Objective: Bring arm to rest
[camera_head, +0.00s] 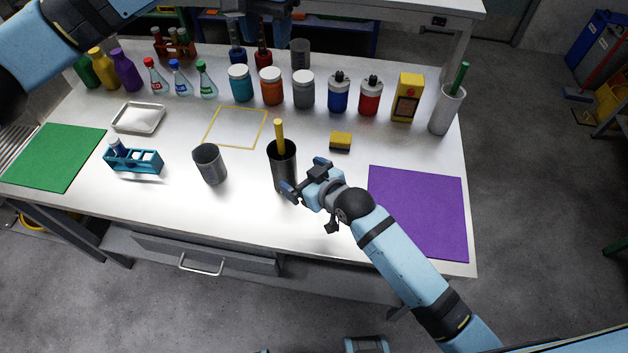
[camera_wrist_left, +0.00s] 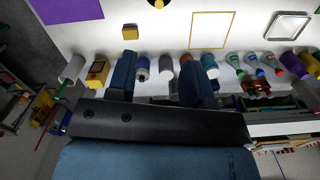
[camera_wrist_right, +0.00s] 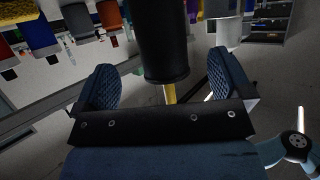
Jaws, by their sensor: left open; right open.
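My left arm comes in from the upper left in the head view. Its gripper (camera_head: 250,22) is at the top edge over the back of the table, partly cut off. In the left wrist view its two fingers (camera_wrist_left: 160,78) stand apart with nothing held between them. My right gripper (camera_head: 305,177) is low at the front of the table, beside the dark cup (camera_head: 284,173) with a yellow stick in it. In the right wrist view the fingers (camera_wrist_right: 165,80) are spread, with the dark cup (camera_wrist_right: 163,45) showing between them. I cannot tell whether they touch it.
A grey cup (camera_head: 209,165) and a teal rack (camera_head: 133,161) stand left of the dark cup. A sponge (camera_head: 340,145) lies behind my right gripper; a purple mat (camera_head: 420,210) lies to the right. Several jars and bottles line the back. A white cup (camera_head: 446,112) stands at the right edge.

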